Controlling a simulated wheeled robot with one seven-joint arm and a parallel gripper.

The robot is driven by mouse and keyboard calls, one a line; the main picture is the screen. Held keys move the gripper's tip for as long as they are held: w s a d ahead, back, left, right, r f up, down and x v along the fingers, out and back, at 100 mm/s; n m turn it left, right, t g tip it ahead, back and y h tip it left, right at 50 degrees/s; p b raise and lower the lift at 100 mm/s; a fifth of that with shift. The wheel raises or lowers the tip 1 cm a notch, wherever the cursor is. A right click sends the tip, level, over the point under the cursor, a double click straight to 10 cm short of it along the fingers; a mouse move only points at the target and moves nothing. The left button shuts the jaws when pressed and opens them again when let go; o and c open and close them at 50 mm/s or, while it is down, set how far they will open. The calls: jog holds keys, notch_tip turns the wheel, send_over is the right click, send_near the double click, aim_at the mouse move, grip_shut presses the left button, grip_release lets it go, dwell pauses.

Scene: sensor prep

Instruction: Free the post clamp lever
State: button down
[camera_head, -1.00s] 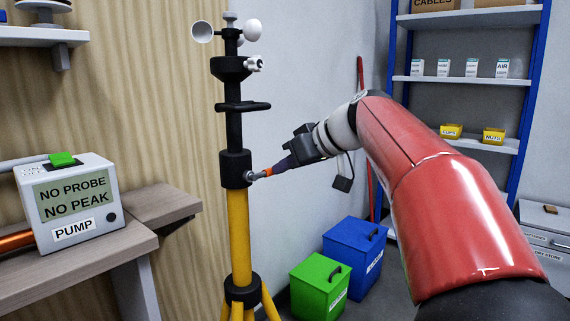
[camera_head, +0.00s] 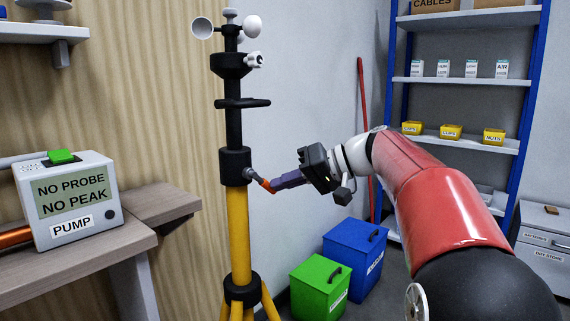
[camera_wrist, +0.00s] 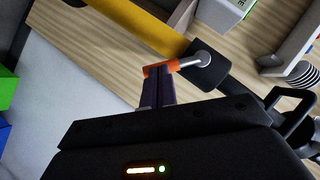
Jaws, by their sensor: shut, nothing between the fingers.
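The post clamp is a black collar (camera_head: 235,166) at the top of the yellow tripod post (camera_head: 238,235). Its lever has a grey metal stem (camera_head: 254,177) and an orange end (camera_head: 266,186), and it slants down to the right. In the wrist view the lever stem (camera_wrist: 188,61) leaves the clamp (camera_wrist: 209,66), with the orange end (camera_wrist: 161,67) at the fingertips. My gripper (camera_head: 273,187) comes from the right. Its dark purple fingers (camera_wrist: 155,80) are together and empty, against or very close to the orange end; exact contact is hidden.
A black mast (camera_head: 233,115) with white cups rises above the clamp. The pump box (camera_head: 72,200) stands on a wooden bench (camera_head: 110,250) at left. Green (camera_head: 320,287) and blue (camera_head: 354,252) bins stand on the floor below my gripper. Shelves (camera_head: 470,80) stand behind at right.

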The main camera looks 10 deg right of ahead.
jog(key=f+m+y, duration=0.1)
jog(key=s+a+f+m+y+b, duration=0.1)
jog(key=m, duration=0.1)
jog(key=m+y, duration=0.1)
jog(key=shift+s+a+f+y+b, duration=0.15)
jog(key=shift+a+f+y+b, duration=0.2)
jog(key=shift+a+f+y, duration=0.05)
jog(key=shift+g, duration=0.3)
